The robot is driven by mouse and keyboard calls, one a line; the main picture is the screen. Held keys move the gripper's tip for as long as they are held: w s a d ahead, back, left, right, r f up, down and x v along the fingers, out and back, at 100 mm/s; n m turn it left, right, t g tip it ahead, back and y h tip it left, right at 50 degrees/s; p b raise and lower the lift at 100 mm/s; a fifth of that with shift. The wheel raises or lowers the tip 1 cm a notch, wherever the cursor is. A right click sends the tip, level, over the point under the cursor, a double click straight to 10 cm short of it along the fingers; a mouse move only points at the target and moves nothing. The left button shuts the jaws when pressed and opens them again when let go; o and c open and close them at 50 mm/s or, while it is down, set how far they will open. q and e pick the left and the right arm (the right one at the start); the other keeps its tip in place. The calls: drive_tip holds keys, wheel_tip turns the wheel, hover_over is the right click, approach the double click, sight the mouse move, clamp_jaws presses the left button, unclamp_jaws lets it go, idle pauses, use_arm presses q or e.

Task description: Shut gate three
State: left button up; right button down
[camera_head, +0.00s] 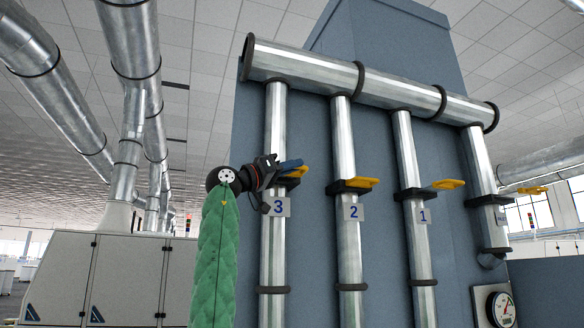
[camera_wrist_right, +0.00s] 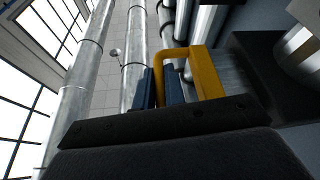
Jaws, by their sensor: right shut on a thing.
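Gate three is a black slide collar (camera_head: 289,183) on the left vertical duct, above a plate marked 3 (camera_head: 279,208). Its yellow handle (camera_head: 299,172) sits close against the collar, partly hidden by my gripper. My right gripper (camera_head: 291,164) reaches it from the left with blue fingers. In the right wrist view the yellow handle (camera_wrist_right: 207,75) is a square loop, and the gripper (camera_wrist_right: 160,88) is shut on its near bar, with one blue finger inside the loop and one outside. My left gripper is not in view.
Gate two's yellow handle (camera_head: 362,182) sits close in to its collar. Gate one's handle (camera_head: 448,184) and the far right handle (camera_head: 532,190) stand further out. A horizontal duct (camera_head: 325,75) runs above. A round gauge (camera_head: 501,309) is at lower right.

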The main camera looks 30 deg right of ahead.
drive_tip(key=w, duration=0.1)
drive_tip(key=w+p, duration=0.1)
drive_tip(key=w, duration=0.1)
drive_tip(key=shift+w+d+r, duration=0.15)
drive_tip(key=shift+d, duration=0.25)
drive_tip(key=c, duration=1.5)
unclamp_jaws()
drive_tip(key=shift+w, duration=0.15)
drive_tip(key=shift+w+d+f, duration=0.15)
drive_tip(key=shift+f, duration=0.05)
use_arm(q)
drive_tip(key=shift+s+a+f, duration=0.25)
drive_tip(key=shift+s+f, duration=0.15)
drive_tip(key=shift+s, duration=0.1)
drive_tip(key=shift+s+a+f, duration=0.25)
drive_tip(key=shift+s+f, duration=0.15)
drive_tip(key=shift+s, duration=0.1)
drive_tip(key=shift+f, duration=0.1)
